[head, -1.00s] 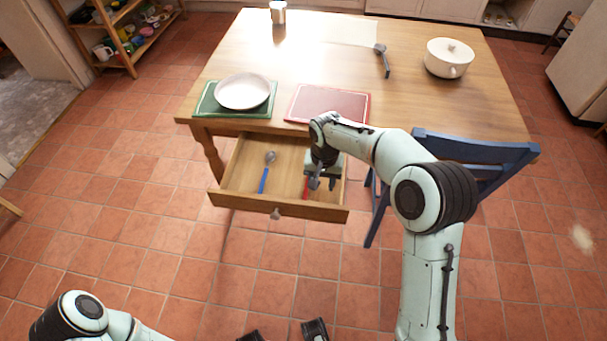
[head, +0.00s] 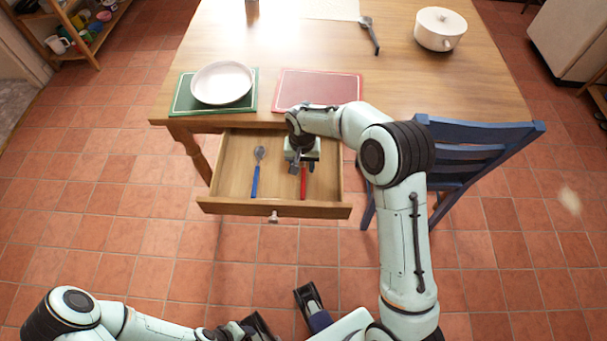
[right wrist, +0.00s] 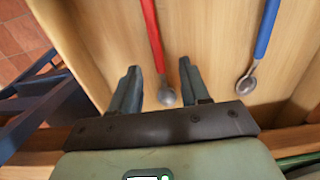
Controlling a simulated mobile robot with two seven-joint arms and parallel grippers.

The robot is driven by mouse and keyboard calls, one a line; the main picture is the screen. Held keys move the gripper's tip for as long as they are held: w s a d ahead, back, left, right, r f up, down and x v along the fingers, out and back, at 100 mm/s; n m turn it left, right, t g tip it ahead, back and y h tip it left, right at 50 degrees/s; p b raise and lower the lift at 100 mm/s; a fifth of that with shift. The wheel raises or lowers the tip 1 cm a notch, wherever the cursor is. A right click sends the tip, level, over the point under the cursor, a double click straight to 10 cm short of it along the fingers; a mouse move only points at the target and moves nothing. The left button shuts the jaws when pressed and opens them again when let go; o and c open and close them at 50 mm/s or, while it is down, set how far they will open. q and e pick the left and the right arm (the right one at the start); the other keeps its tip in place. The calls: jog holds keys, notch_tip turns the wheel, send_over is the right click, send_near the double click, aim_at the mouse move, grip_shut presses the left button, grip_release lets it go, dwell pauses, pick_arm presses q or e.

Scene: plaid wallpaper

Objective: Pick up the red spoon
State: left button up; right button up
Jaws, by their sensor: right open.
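The red spoon (head: 303,184) lies in the open drawer, its red handle toward the drawer front. In the head view my right gripper hides its bowl end. My right gripper (head: 302,170) points down into the drawer above it. In the right wrist view the red spoon (right wrist: 152,30) shows its handle and metal bowl. The open fingers of my right gripper (right wrist: 158,72) are on either side of its neck, with gaps. Whether they reach its height is unclear. Part of my left arm is at the bottom left of the head view; its gripper's jaws are unclear.
The open drawer (head: 236,207) also holds a blue spoon (head: 255,180) to the left. The wooden table (head: 330,55) overhangs the drawer's back. A blue chair (head: 470,165) stands close right. A plate (head: 222,82) and red mat (head: 318,88) lie above.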

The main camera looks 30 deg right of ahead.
aim_at(304, 173)
jog(key=f, duration=0.3)
jog(key=d+f, duration=0.1)
jog(key=shift+w+f, duration=0.2)
jog(key=shift+w, duration=0.15)
jog(key=shift+f, duration=0.45)
grip_shut()
